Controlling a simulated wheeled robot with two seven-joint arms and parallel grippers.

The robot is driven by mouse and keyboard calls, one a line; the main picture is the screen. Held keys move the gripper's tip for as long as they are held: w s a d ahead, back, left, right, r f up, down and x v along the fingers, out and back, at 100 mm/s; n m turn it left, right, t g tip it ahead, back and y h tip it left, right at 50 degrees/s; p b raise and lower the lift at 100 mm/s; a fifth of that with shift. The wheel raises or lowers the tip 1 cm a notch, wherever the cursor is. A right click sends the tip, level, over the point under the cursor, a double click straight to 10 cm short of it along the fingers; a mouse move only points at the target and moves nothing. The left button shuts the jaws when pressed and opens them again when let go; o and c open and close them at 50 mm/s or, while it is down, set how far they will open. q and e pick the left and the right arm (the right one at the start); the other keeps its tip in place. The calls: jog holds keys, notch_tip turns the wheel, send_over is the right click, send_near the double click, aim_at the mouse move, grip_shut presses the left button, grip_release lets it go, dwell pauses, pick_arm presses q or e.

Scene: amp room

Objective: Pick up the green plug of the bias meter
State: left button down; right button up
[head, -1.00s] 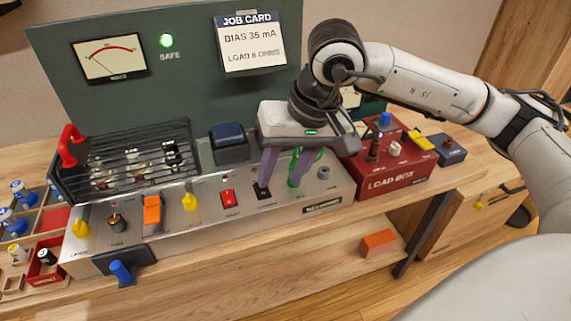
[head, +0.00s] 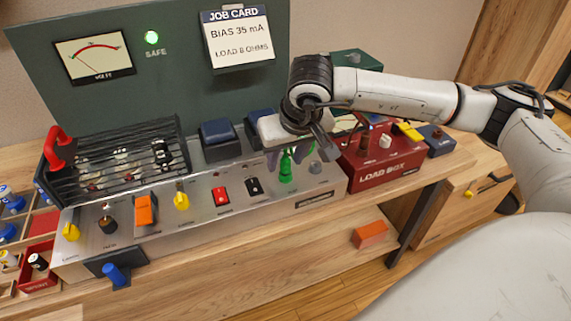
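The green plug (head: 286,166) stands upright at the right part of the grey amp chassis's sloping top. My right gripper (head: 290,157) is just above and behind it, pointing down. Its purple-grey fingers are apart, one on each side of the plug's upper part in the picture. I see no clear contact, and the wrist hides part of the fingers. The bias meter itself cannot be made out for certain; a dial meter (head: 94,54) is on the green back panel. My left gripper is out of view.
The red load box (head: 378,165) stands close to the right of the gripper. A black wire cage (head: 113,165) stands further left. An orange block (head: 370,234) lies below.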

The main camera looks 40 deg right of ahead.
jog(key=shift+f, duration=0.15)
grip_shut()
